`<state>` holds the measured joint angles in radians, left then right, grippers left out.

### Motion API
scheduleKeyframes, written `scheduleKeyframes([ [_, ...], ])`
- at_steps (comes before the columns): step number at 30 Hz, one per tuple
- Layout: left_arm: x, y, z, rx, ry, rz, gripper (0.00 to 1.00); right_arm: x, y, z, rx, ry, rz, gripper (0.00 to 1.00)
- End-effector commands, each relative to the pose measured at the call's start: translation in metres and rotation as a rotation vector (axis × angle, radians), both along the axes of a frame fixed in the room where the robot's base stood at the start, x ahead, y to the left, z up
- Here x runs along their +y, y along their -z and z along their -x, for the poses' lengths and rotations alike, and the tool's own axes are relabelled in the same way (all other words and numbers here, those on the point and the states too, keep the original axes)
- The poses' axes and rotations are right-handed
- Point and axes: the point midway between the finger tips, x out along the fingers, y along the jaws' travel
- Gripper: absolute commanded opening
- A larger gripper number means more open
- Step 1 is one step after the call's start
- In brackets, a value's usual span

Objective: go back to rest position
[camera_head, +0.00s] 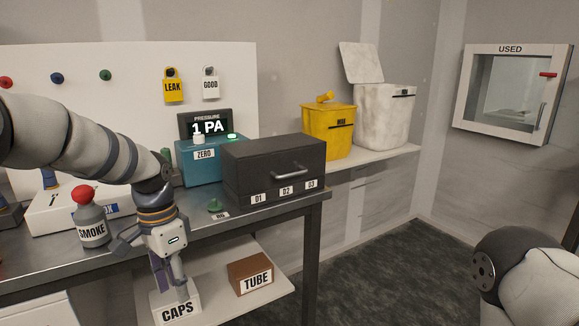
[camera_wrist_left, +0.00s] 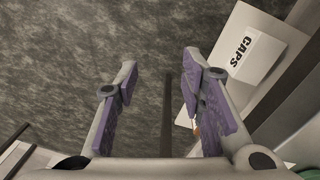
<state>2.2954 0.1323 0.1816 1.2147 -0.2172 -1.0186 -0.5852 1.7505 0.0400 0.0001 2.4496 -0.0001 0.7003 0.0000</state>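My left gripper (camera_head: 170,280) hangs pointing down in front of the bench's front edge, in front of the CAPS box (camera_head: 178,309) in the head view. In the left wrist view its purple-padded fingers (camera_wrist_left: 159,75) are apart, with only floor and a thin dark bar showing between them. It is open and empty. The CAPS box (camera_wrist_left: 246,52) lies to the right of the fingers there. My right arm shows only as a pale link at the lower right of the head view; its gripper is out of frame.
A TUBE box (camera_head: 250,276) sits on the lower shelf. Open floor (camera_head: 380,265) lies to the right.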

Motion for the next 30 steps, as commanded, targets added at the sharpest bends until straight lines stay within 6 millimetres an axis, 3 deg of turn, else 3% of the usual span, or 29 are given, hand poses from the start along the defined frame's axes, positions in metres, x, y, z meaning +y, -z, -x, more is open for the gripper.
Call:
scheduleKeyframes([
  [1,-0.006,0.039,0.019,0.023,-0.035,0.009,0.36,0.000,-0.001,0.000,-0.001,0.000,0.000,0.00],
  [3,-0.014,0.093,0.048,0.039,-0.101,0.023,0.36,0.000,-0.001,0.000,-0.001,0.000,0.000,0.00],
  [6,-0.022,0.161,0.106,0.065,-0.213,0.036,0.36,0.000,-0.001,0.000,-0.002,0.000,0.000,0.00],
  [8,-0.024,0.193,0.148,0.080,-0.290,0.036,0.36,0.000,-0.001,0.000,-0.002,0.000,0.000,0.00],
  [9,-0.024,0.211,0.179,0.090,-0.344,0.032,0.36,0.000,-0.001,0.000,-0.002,0.000,0.000,0.00],
  [12,-0.020,0.239,0.259,0.110,-0.486,0.007,0.36,0.000,-0.001,-0.001,-0.003,0.000,0.000,0.00],
  [15,-0.010,0.243,0.329,0.116,-0.608,-0.034,0.36,0.000,-0.001,-0.001,-0.003,0.000,0.000,0.00],
  [19,0.001,0.233,0.383,0.109,-0.706,-0.081,0.36,0.000,-0.001,-0.001,-0.003,0.000,0.000,0.00],
  [22,0.005,0.227,0.397,0.101,-0.736,-0.095,0.36,0.000,-0.001,-0.001,-0.003,0.000,0.000,0.00],
  [30,0.006,0.226,0.397,0.095,-0.740,-0.094,0.36,0.000,-0.001,-0.001,-0.002,0.000,0.000,0.00],
])
